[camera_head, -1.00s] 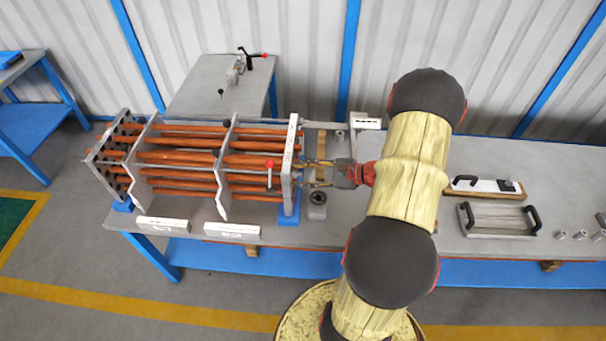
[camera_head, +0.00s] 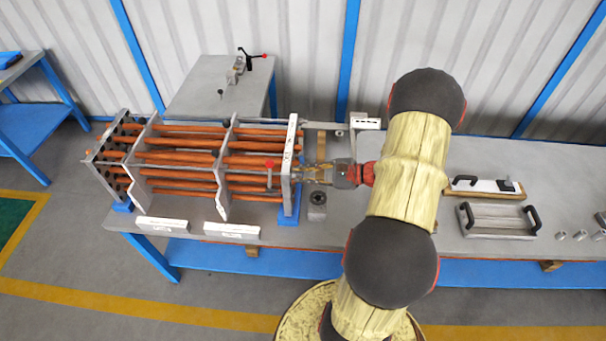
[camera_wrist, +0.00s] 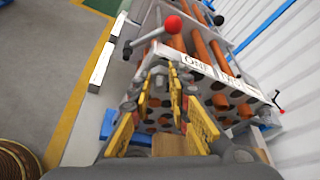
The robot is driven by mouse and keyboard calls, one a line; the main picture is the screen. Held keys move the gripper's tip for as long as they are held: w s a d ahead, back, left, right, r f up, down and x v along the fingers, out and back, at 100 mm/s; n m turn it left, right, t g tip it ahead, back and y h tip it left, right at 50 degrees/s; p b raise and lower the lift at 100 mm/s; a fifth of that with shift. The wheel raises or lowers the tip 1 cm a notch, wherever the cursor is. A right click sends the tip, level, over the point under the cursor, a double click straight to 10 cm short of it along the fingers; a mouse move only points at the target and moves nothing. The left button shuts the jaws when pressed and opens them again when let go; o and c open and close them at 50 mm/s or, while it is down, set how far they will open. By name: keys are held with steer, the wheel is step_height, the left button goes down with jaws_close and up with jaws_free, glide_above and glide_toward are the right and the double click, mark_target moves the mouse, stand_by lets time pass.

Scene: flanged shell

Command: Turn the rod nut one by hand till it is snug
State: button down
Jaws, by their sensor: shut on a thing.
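The flanged shell's tube bundle (camera_head: 180,187) lies at the left of the bench, with orange tubes running through upright metal plates. My gripper (camera_head: 306,173) reaches from the right to the outer face of the right end plate (camera_head: 291,150). In the wrist view my gripper (camera_wrist: 163,82), with yellow finger pads, closes at the end plate (camera_wrist: 225,82), just below its lettering. It is shut on the rod nut, which the fingers mostly hide. I cannot tell how close the nut sits to the plate.
A red-balled handle (camera_head: 269,164) stands close beside the end plate; its red ball also shows in the wrist view (camera_wrist: 172,24). A small grey block with a round top (camera_head: 317,205) stands below my gripper. A handled tray (camera_head: 497,220) lies on the right of the bench.

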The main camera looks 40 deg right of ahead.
steer(key=shift+w+d+r+m+g+y+p, duration=0.15)
steer(key=shift+m+g+y+p, duration=0.35)
steer(key=shift+m+p, duration=0.75)
steer(key=shift+w+d+m+g+y+p, duration=0.1)
steer(key=shift+m+g+y+p, duration=0.45)
steer(key=shift+p, duration=1.2)
steer(key=shift+m, duration=0.3)
steer(key=c, duration=1.7)
jaws_free()
steer(key=shift+s, duration=0.1)
